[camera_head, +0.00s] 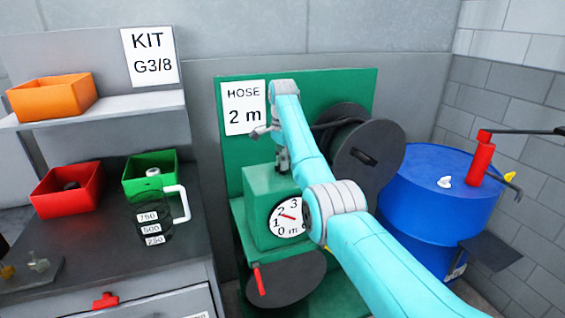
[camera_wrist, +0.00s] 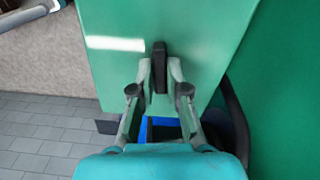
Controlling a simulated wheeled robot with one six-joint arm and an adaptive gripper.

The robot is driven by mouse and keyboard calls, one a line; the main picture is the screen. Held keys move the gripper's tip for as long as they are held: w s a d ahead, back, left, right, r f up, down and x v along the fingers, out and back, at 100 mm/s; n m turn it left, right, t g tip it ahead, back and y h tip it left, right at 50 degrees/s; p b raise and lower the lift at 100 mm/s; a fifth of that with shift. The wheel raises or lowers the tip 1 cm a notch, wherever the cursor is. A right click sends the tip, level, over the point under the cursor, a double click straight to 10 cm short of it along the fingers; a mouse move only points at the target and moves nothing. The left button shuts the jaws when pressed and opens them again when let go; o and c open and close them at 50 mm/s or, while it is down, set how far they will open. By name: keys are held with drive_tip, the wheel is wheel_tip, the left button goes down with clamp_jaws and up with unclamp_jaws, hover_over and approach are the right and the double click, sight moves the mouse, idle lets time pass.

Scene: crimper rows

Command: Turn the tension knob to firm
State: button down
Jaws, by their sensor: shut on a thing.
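The tension knob (camera_wrist: 159,60) is a narrow dark bar on the face of a green box, seen in the wrist view. It lies roughly along the picture's vertical. My gripper (camera_wrist: 159,76) has one finger on each side of its lower part and is shut on it. In the head view my gripper (camera_head: 283,160) is at the top of the green box (camera_head: 262,185). The knob cannot be made out there behind my arm. No firm mark is readable in either view.
A round 0–3 m dial (camera_head: 288,217) is on the box front, partly behind my arm. A dark hose reel (camera_head: 370,160) and blue drum (camera_head: 425,190) stand right. A crank disc with red handle (camera_head: 259,280) is below. A bench with bins (camera_head: 68,192) is left.

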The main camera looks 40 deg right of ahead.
drive_tip(key=shift+m, duration=0.8)
drive_tip(key=c, duration=1.2)
unclamp_jaws()
drive_tip(key=shift+o, duration=0.2)
